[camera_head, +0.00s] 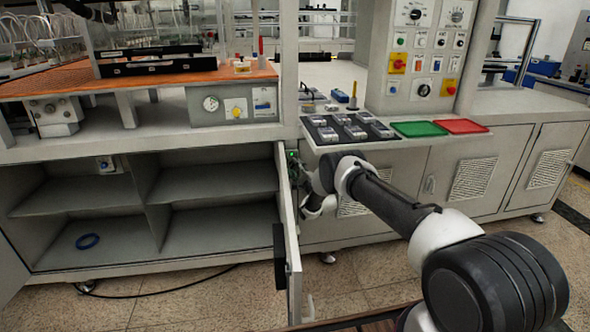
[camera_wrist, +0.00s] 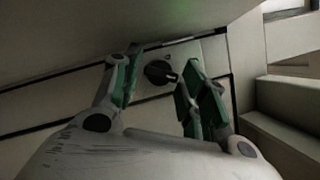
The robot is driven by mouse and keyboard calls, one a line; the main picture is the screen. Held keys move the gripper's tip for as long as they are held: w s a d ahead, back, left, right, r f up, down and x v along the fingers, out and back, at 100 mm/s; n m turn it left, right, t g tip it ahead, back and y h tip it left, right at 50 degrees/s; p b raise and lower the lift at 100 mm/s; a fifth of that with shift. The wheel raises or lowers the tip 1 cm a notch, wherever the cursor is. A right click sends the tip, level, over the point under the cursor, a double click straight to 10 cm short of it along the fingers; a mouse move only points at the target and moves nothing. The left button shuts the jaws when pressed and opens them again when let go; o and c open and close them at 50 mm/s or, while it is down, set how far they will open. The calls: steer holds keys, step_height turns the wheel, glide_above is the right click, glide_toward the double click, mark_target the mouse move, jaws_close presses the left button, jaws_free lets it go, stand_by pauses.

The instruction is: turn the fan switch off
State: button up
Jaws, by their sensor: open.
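A black rotary knob (camera_wrist: 157,71) on a light plate (camera_wrist: 185,52) shows in the wrist view; it looks like the fan switch, but I can read no label. My gripper (camera_wrist: 162,66) is open, with one green-padded finger on each side of the knob. The knob appears in the gap between the fingertips; I cannot tell whether either touches it. In the head view my gripper (camera_head: 297,172) is low by the opened cabinet door (camera_head: 288,245), partly hidden, and the knob is not visible there. The knob's setting is too dark to read.
The open door stands close to my gripper. Open shelves (camera_head: 215,185) with a blue ring (camera_head: 88,241) lie to the left. A control panel (camera_head: 424,50) stands behind.

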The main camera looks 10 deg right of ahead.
steer(key=c, duration=0.7)
steer(key=shift+c, duration=0.2)
steer(key=shift+n, duration=0.3)
steer(key=n+g, duration=0.1)
steer(key=n, duration=0.1)
steer(key=shift+d+r+n, duration=0.1)
steer(key=shift+r+n, duration=0.05)
steer(key=shift+n, duration=0.25)
steer(key=n+g, duration=0.1)
steer(key=n, duration=0.3)
steer(key=shift+r+g, duration=0.2)
steer(key=shift+g, duration=0.2)
steer(key=n+g+h, duration=0.1)
steer(key=n, duration=0.2)
steer(key=shift+r+h, duration=0.1)
steer(key=shift+h, duration=0.2)
steer(key=shift+n+g+h, duration=0.5)
steer(key=shift+n+h, duration=0.2)
steer(key=shift+n, duration=0.8)
